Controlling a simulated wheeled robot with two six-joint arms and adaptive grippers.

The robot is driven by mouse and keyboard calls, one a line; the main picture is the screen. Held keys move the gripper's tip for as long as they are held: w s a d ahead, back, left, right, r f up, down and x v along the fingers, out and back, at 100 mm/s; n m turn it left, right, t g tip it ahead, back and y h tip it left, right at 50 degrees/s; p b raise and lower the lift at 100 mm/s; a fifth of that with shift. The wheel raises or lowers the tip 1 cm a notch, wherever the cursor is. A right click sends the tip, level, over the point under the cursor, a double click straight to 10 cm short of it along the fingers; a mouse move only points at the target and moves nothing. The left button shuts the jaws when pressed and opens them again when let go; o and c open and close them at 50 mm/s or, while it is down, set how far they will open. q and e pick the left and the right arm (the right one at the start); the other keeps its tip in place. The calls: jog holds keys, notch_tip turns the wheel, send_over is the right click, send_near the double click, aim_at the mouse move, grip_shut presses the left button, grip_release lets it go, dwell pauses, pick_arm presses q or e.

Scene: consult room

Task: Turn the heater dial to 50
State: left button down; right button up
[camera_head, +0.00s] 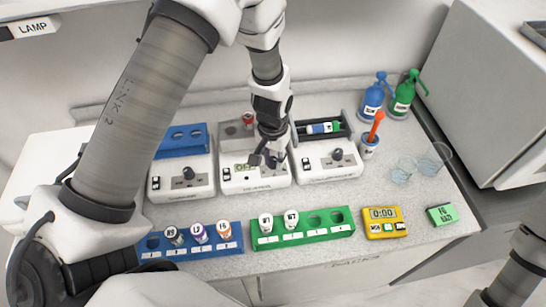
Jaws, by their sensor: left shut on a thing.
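Three white control units stand side by side on the counter; their small labels are hard to read. My left gripper (269,158) comes down from above onto the front of the middle unit (238,184), which I take to be the heater. It is shut on that unit's dial, which is mostly hidden behind the fingers. A small display (245,167) is on the middle unit's front, partly covered, and I cannot read its setting. The left unit's dial (188,173) and the right unit's dial (337,154) are dark and untouched. My right gripper is out of view.
A blue rack (152,255) and a green rack (262,243) hold labelled vials in front. A yellow timer (384,222) reads 0:00 beside a green box (442,214). Blue (372,99) and green (403,97) bottles, a cup (369,148) and glassware (402,171) stand at right.

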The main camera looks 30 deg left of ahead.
aim_at(273, 160)
pick_arm(q)
jog(key=shift+s+f, duration=0.15)
jog(key=shift+s, duration=0.05)
jog(key=c, duration=0.9)
grip_release()
jog(key=shift+o, duration=0.2)
jog(key=shift+w, duration=0.1)
jog(key=shift+w+r, duration=0.1)
jog(key=shift+r, duration=0.35)
notch_tip(273, 160, up, 11)
jog(key=shift+r, duration=0.15)
